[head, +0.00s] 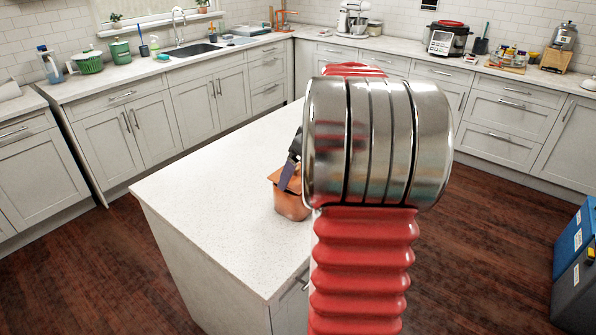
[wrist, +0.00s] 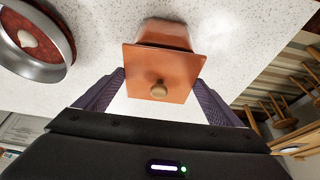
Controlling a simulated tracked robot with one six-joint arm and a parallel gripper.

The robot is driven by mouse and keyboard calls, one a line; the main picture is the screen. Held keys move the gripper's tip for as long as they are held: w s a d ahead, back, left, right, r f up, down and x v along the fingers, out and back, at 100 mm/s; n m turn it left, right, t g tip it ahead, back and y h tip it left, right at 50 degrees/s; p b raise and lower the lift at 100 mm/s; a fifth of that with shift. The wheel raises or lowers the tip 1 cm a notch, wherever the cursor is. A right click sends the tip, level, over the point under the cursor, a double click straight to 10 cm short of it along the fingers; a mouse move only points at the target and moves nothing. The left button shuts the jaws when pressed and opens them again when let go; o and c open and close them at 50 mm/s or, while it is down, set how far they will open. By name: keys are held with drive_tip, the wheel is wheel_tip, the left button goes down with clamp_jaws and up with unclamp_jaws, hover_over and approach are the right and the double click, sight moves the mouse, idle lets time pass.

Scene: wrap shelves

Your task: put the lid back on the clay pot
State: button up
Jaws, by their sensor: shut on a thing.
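The orange-brown clay pot (head: 291,206) stands on the white island top, left of my arm in the head view. In the wrist view the pot's side (wrist: 165,33) shows behind its lid. The square lid (wrist: 180,66) has a round tan knob and faces the wrist camera. My gripper (wrist: 160,78) has a dark finger at each side edge of the lid and is shut on it. The lid overlaps the pot in the wrist view; I cannot tell whether it rests on the rim or is just above it. In the head view my arm hides part of the gripper.
A round metal-rimmed dish (wrist: 68,58) with reddish contents is left of the pot in the wrist view. Wooden stools (wrist: 285,128) show off the island's edge at right. The island top (head: 215,200) is clear left of the pot.

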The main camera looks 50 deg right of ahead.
drive_tip(key=shift+f, duration=0.45)
idle(0.9)
drive_tip(key=o, duration=0.9)
drive_tip(key=shift+r, duration=0.15)
drive_tip(key=shift+r, duration=3.35)
clamp_jaws()
drive_tip(key=shift+f, duration=1.7)
